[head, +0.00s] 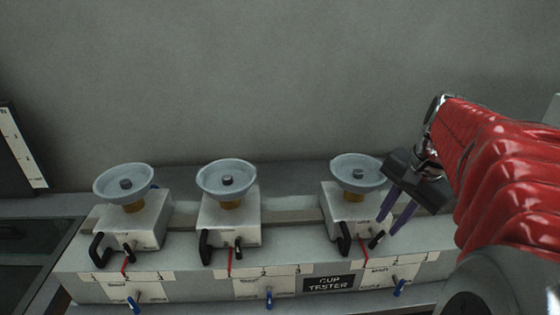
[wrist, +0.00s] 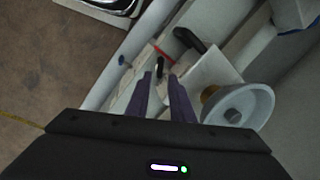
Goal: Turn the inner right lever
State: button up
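The rightmost white unit (head: 346,205) carries a grey bowl (head: 358,171) and has a large black handle (head: 343,238) and a small black lever (head: 377,240) on its front. In the wrist view the small lever (wrist: 160,68) shows just beyond the fingertips, with the large handle (wrist: 189,40) further off. My gripper (head: 387,226) is at the right of this unit, its two purple fingers pointing down just above the small lever. In the wrist view my gripper (wrist: 162,80) is open, with a gap between the fingers and nothing held. Whether a finger touches the lever is unclear.
Two similar units, at the left (head: 140,225) and middle (head: 230,222), stand on the same grey bench. Blue levers (head: 400,287) stick out along the bench's front near a black "CUP TESTER" sign (head: 329,284). A plain grey wall (head: 250,80) is behind.

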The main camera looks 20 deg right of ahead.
aim_at(382, 232)
jog(key=x, duration=0.7)
jog(key=shift+c, duration=0.5)
grip_shut()
